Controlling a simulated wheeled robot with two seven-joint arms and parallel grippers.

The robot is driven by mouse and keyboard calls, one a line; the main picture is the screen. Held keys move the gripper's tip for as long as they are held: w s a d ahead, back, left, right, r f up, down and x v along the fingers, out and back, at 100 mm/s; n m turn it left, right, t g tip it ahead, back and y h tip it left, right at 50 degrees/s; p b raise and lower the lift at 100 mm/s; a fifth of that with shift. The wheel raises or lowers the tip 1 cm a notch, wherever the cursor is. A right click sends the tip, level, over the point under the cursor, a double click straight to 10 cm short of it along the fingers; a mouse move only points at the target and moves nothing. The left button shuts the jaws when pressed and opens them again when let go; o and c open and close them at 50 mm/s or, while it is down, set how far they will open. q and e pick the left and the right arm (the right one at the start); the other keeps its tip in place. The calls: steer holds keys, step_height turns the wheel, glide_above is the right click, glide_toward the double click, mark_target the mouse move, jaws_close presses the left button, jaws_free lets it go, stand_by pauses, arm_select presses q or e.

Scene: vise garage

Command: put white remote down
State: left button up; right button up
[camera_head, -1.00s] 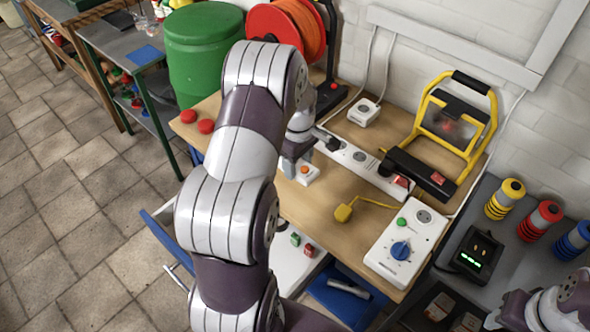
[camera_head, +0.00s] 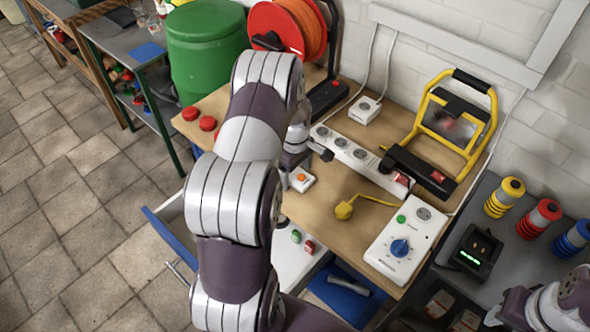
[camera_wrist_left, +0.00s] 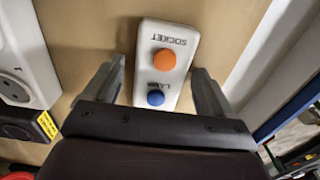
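The white remote (camera_head: 302,180), with an orange and a blue button, lies on the wooden workbench (camera_head: 335,188). In the left wrist view the remote (camera_wrist_left: 163,62) shows its "SOCKET" label. My left gripper (camera_wrist_left: 158,88) is open, with one finger on each side of the remote's near end and visible gaps between. In the head view the left gripper (camera_head: 290,160) is just behind and above the remote, partly hidden by my own arm. My right gripper is not in view; only part of the right arm shows at the lower right.
A white power strip (camera_head: 352,152) lies behind the remote. A yellow plug (camera_head: 344,210) and a white control box (camera_head: 404,240) are to the right. A yellow work lamp (camera_head: 455,125) stands at the back. An open drawer (camera_head: 290,262) is below the bench front.

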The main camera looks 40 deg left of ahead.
mark_target(295, 174)
arm_select(q)
step_height(295, 174, up, 12)
steer(key=b, duration=0.1)
steer(key=s+d+m+t, duration=0.1)
steer(key=s+d+m, duration=1.2)
steer(key=d+m, duration=0.4)
steer(key=shift+d, duration=0.4)
steer(key=shift+s, duration=0.15)
